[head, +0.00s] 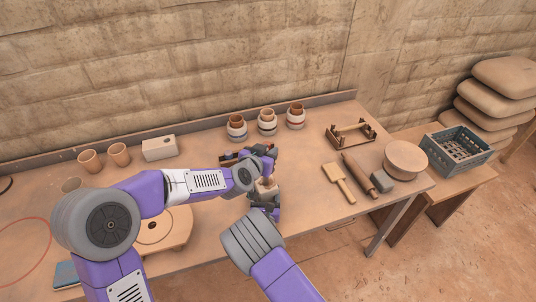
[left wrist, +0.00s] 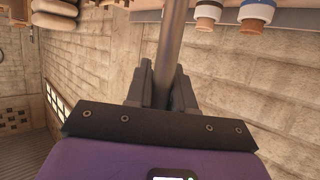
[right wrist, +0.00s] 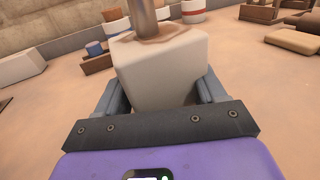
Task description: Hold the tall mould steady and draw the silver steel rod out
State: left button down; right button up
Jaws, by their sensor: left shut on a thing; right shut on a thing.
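The tall mould (right wrist: 163,68) is a pale, square block with a brown-smeared top in the right wrist view. It also shows between my arms in the head view (head: 267,185). My right gripper (right wrist: 163,92) is shut on its sides; it shows in the head view (head: 265,200). The silver steel rod (right wrist: 142,14) rises from the mould's top. My left gripper (left wrist: 162,88) is shut on the rod (left wrist: 174,40), above the mould; it is higher in the head view (head: 265,157). The rod's lower end is hidden, so I cannot tell how deep it sits.
Several banded jars (head: 267,125) stand behind, by the wall. A white block (head: 158,148) and brown cups (head: 90,161) are at left.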

pick_arm(q)
jog(key=shift+r, duration=1.75)
jog(key=shift+r, duration=0.1)
pick_arm(e)
jog(key=o, duration=1.4)
pick_arm(q)
jog(key=shift+r, duration=0.4)
pick_arm(e)
jog(key=s, duration=1.2)
jog(key=shift+a, duration=0.2)
